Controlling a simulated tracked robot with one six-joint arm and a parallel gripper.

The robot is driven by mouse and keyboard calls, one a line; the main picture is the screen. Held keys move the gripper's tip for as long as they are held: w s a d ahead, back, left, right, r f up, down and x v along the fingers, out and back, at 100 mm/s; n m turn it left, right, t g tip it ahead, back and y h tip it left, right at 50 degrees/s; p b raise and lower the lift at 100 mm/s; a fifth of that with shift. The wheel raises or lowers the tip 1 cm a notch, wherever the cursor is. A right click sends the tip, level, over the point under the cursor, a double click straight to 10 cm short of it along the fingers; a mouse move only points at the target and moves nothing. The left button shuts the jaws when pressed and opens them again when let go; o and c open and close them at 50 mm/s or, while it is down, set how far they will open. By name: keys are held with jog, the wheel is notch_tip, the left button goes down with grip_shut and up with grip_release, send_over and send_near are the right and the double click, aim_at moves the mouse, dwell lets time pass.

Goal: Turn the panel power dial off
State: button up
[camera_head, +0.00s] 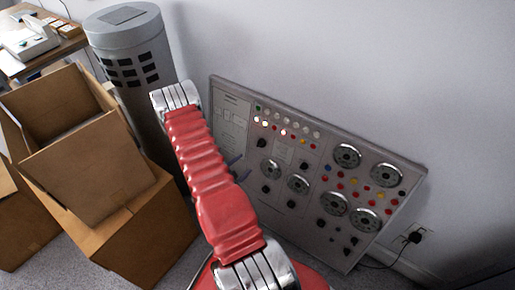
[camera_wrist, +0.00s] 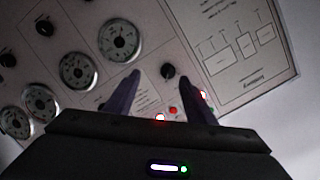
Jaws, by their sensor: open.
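The grey control panel (camera_head: 228,150) leans against the wall in the head view, tilted in the picture. It carries several black dials, round gauges and small lamps, some lit. A black dial (camera_head: 261,143) sits at its upper left, below the lit lamps. In the wrist view a black dial (camera_wrist: 168,71) appears between my two fingertips, but no label is readable, so I cannot tell whether it is the power dial. My gripper (camera_wrist: 158,72) is open and empty, facing the panel. In the head view my red arm hides most of it; only dark fingers (camera_head: 238,171) show.
Open cardboard boxes (camera_head: 95,165) and a grey cylinder (camera_head: 130,40) stand to the left of my arm. A desk (camera_head: 40,58) is at the far upper left. A plug with a cable (camera_head: 414,238) is at the wall right of the panel.

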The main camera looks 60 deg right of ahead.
aim_at(260, 145)
jog(key=shift+d+r+m+h, duration=0.25)
jog(key=shift+r+h, duration=0.05)
jog(key=shift+r, duration=0.35)
jog(key=shift+d+r+m+h, duration=0.2)
jog(key=shift+r+m+h, duration=0.1)
jog(key=shift+r, duration=0.3)
jog(key=x, duration=1.3)
jog(key=shift+s+d+f, duration=0.15)
jog(key=shift+d+f, duration=0.05)
jog(key=shift+d, duration=0.15)
